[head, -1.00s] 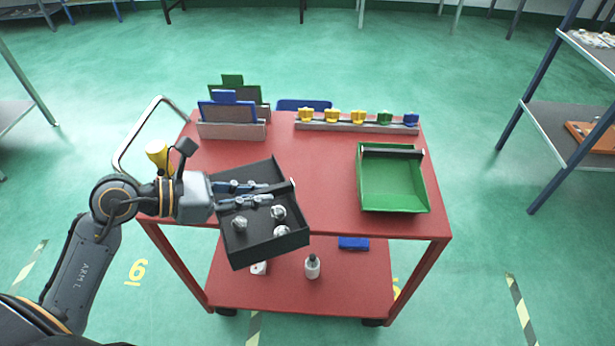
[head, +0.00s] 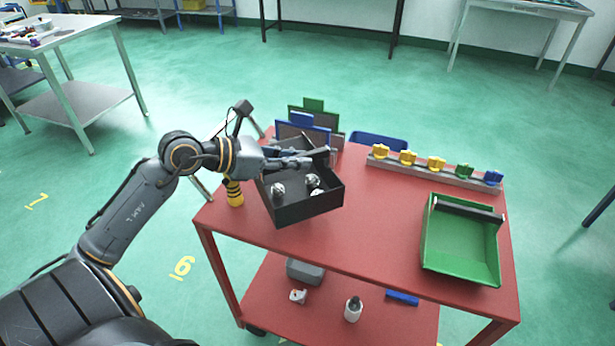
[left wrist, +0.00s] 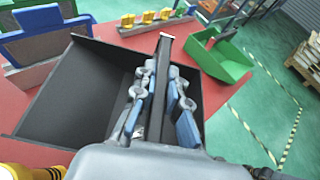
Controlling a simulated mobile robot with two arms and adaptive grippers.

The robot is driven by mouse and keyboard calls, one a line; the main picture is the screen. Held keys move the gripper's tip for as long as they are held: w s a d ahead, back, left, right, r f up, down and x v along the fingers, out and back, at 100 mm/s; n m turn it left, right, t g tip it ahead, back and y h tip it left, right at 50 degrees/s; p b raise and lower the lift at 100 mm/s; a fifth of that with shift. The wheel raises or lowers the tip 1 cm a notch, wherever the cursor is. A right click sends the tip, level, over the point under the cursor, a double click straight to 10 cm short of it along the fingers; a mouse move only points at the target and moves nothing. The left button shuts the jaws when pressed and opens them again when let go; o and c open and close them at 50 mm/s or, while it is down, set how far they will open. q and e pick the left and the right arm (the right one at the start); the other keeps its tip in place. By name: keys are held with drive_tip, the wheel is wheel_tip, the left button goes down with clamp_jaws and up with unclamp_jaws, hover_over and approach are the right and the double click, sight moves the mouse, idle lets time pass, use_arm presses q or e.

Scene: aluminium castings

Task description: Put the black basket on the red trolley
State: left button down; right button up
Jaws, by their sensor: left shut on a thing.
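The black basket (head: 312,207) holds several shiny metal castings and hangs tilted at the front left part of the red trolley (head: 373,226). My left gripper (head: 300,162) is shut on the basket's handle bar; its blue-padded fingers also show in the left wrist view (left wrist: 158,98), on both sides of the dark bar. The basket (left wrist: 62,95) fills the left of that view, over the red top. I cannot tell whether its underside touches the trolley. My right gripper is not in view.
A green bin (head: 460,250) stands on the trolley's right side. A rack of coloured knobs (head: 436,168) lies along the back edge. Blue and green framed panels (head: 305,130) stand at the back left. A yellow-black cylinder (head: 234,193) is left of the basket. The middle top is clear.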

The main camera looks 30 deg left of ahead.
use_arm(q)
hover_over(304, 179)
drive_tip(key=s, duration=0.1)
wheel_tip(304, 179, down, 4)
drive_tip(key=shift+s+d+f, duration=0.1)
drive_tip(key=shift+d, duration=0.05)
drive_tip(key=shift+w+f, duration=0.4)
drive_tip(key=shift+f, duration=0.05)
drive_tip(key=f, duration=0.3)
drive_tip(key=shift+w, duration=0.2)
drive_tip(key=shift+f+p, duration=0.25)
drive_tip(key=shift+p, duration=0.05)
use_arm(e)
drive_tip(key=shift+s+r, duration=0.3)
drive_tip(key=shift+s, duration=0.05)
use_arm(q)
drive_tip(key=shift+f, duration=0.2)
drive_tip(key=c, duration=1.4)
unclamp_jaws()
drive_tip(key=shift+s, duration=0.1)
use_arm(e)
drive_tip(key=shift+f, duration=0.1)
